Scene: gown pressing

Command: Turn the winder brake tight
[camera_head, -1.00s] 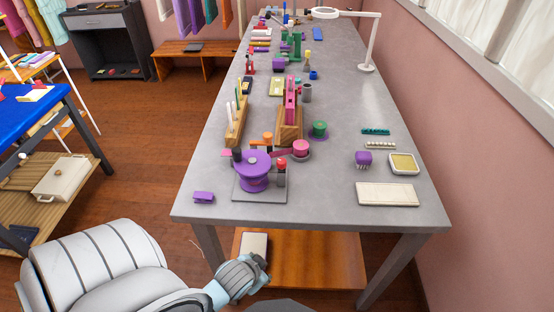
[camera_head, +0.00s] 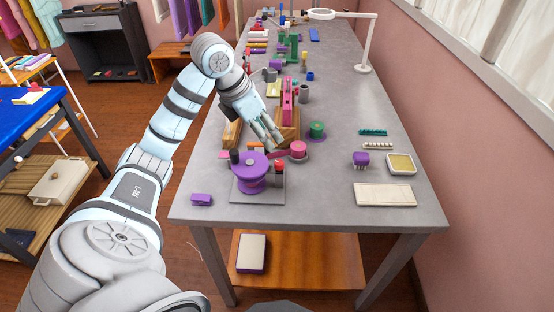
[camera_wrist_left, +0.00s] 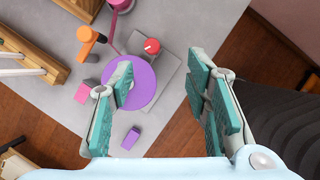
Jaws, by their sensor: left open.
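The winder has a purple spool wheel (camera_head: 249,181) on a grey base plate (camera_head: 265,197), near the front left of the table. A red knob (camera_head: 279,165) on a grey post stands at the wheel's right; I take it to be the brake. In the left wrist view the red knob (camera_wrist_left: 152,46) lies beyond the purple wheel (camera_wrist_left: 147,88). My left gripper (camera_head: 272,135) is open and empty, above and just behind the winder in the head view. Its teal fingers (camera_wrist_left: 162,82) are spread, apart from the knob. My right gripper is not in view.
A purple clip (camera_head: 201,199) lies left of the winder. A pink spool (camera_head: 298,150), a green spool (camera_head: 317,130) and a wooden stand (camera_head: 291,137) are close behind it. The table's right front holds a cream pad (camera_head: 385,194). Bare tabletop (camera_head: 325,195) lies between.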

